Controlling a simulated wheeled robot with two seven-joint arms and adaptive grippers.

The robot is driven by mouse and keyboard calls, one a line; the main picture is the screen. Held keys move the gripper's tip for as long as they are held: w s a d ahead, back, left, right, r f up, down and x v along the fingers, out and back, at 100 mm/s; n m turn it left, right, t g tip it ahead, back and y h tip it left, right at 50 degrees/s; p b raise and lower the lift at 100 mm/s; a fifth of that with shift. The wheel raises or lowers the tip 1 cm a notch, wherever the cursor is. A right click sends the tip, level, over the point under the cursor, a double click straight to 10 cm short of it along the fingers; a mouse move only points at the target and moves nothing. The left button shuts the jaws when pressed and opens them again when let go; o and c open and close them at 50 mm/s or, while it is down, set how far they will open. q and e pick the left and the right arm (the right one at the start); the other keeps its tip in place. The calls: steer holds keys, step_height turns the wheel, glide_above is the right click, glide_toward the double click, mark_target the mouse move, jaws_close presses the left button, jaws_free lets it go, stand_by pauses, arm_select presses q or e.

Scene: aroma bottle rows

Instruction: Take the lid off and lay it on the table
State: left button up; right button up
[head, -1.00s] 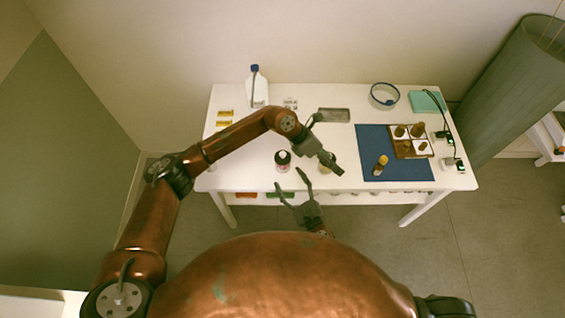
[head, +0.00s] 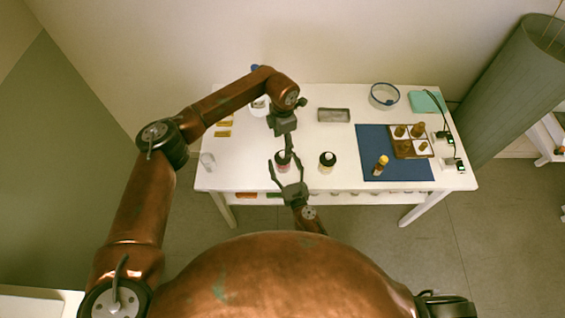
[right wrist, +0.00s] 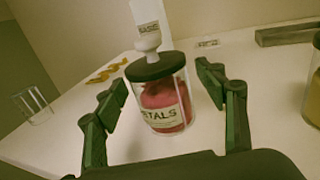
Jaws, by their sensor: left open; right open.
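A clear glass jar (head: 282,167) with red contents stands on the white table. In the right wrist view the jar (right wrist: 165,105) has a label ending "STALS", and its black lid (right wrist: 156,67) with a white knob (right wrist: 148,42) sits on top. My right gripper (right wrist: 167,92) is open, with one finger on each side of the jar; contact is not visible. In the head view my right gripper (head: 284,164) reaches in from the table's front. My left gripper (head: 286,142) is open and points down near the jar, partly covering its lid; it is outside the wrist view.
A second lidded jar (head: 327,162) stands right of the first. A blue mat (head: 365,150) holds a brown bottle (head: 380,165) and a divided box (head: 404,154). A grey tray (head: 333,115) lies behind. An empty glass (head: 208,161) stands at left. Table space between is bare.

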steer(key=shift+w, duration=0.25)
steer(key=shift+c, duration=0.5)
